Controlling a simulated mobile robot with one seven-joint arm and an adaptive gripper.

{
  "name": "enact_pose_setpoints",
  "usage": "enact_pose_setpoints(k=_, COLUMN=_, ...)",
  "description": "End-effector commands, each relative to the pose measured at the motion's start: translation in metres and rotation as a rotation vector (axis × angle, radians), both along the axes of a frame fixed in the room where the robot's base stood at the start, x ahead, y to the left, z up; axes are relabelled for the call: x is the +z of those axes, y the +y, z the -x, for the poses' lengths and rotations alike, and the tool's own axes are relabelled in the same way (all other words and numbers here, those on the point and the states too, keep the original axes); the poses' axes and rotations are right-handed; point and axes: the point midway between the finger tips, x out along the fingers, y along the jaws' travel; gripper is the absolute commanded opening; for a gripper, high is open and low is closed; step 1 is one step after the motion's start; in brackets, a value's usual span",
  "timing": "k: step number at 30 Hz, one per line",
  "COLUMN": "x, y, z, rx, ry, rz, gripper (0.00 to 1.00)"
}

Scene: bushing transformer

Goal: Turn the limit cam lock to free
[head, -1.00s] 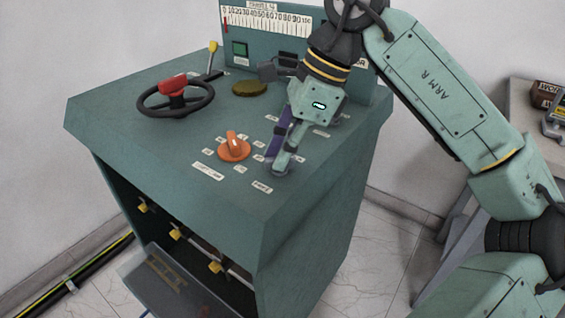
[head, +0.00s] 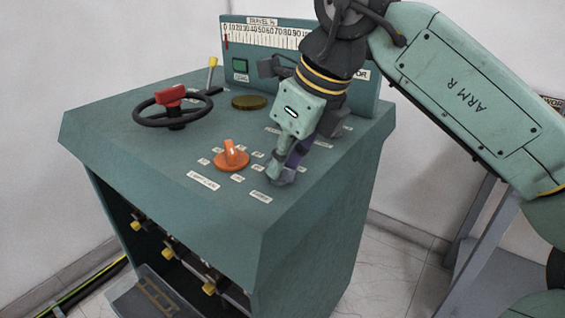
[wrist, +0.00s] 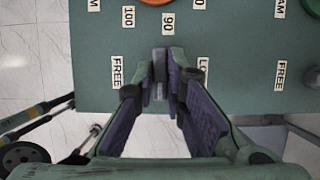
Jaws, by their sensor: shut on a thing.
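My gripper (head: 282,178) points down at the console top, beside the orange limit cam dial (head: 232,156). In the wrist view my gripper (wrist: 161,72) has its fingertips close together on a small grey part, the limit cam lock (wrist: 160,68). A FREE label (wrist: 116,72) lies left of the fingertips and a partly covered LOCK label (wrist: 203,70) lies right. In the head view the FREE label (head: 261,197) is in front of the fingertips.
A black handwheel with a red hub (head: 170,97) and a yellow-tipped lever (head: 212,63) stand at the left of the console. A scale panel (head: 265,40) rises at the back. Another FREE label (wrist: 280,75) is farther right in the wrist view. The console's front top is clear.

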Motion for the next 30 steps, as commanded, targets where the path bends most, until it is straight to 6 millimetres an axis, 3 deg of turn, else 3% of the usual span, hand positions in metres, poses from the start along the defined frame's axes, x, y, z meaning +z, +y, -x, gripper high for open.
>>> enact_pose_setpoints(k=16, x=-0.0003, y=-0.0008, z=0.0004, rx=-0.028, ry=0.002, rz=0.002, gripper=0.0)
enact_pose_setpoints(k=17, x=-0.0003, y=-0.0008, z=0.0004, rx=-0.028, ry=0.002, rz=0.002, gripper=0.12)
enact_pose_setpoints(k=18, x=-0.0003, y=-0.0008, z=0.0004, rx=-0.028, ry=0.002, rz=0.002, gripper=0.15)
enact_pose_setpoints(k=26, x=-0.0002, y=-0.0004, z=0.0003, rx=-0.026, ry=0.001, rz=0.001, gripper=0.32)
enact_pose_setpoints(k=30, x=-0.0002, y=-0.0002, z=0.0003, rx=-0.026, ry=0.001, rz=0.001, gripper=0.32)
